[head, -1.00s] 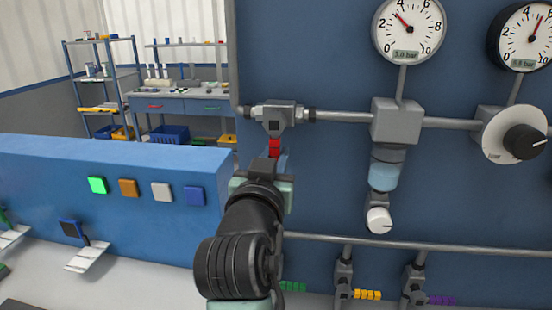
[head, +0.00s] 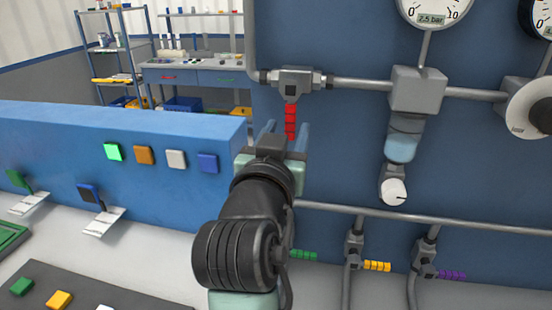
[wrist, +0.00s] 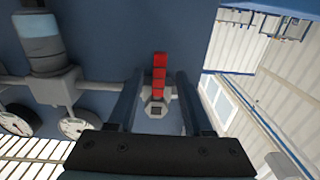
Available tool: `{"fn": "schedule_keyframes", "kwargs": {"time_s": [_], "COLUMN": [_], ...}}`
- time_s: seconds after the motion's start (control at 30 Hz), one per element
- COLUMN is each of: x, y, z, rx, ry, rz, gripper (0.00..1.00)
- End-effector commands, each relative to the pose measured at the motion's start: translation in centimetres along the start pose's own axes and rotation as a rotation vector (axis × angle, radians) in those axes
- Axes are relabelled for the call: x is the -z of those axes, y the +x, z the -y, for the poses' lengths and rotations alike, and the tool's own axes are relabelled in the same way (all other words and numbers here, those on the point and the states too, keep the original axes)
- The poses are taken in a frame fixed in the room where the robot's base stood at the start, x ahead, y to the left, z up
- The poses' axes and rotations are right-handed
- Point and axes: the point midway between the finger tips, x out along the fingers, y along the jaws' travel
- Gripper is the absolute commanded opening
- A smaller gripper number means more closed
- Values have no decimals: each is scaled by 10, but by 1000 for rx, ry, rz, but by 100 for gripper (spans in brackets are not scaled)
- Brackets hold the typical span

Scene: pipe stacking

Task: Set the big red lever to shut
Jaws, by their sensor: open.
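The big red lever (head: 290,122) hangs straight down from its grey valve (head: 297,80), across the horizontal pipe on the blue panel. My gripper (head: 284,132) is open just in front of and below the valve. In the head view its two blue-grey fingers stand on either side of the lever's lower part, with the lever seen between them. In the wrist view the lever (wrist: 159,75) also shows between the open fingers, pointing away from the valve body (wrist: 156,104). I see no finger closed on it; whether one touches it cannot be told.
A grey regulator block (head: 417,90) with a white knob (head: 393,190) is right of the lever. A lower pipe (head: 400,220) carries small green, yellow and purple levers. A blue console (head: 60,150) with several coloured buttons stands at left. Shelves and a workbench are behind.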

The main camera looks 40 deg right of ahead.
Motion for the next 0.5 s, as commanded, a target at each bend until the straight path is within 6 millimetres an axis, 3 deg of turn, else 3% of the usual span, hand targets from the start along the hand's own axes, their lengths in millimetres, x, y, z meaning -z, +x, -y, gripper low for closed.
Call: {"fn": "schedule_keyframes", "kwargs": {"time_s": [0.3,0.5], "x": [-2,-1], "y": [-69,-92], "z": [1,0], "rx": [4,2], "ry": [0,0], "rz": [-1,-1], "gripper": [50,50]}}
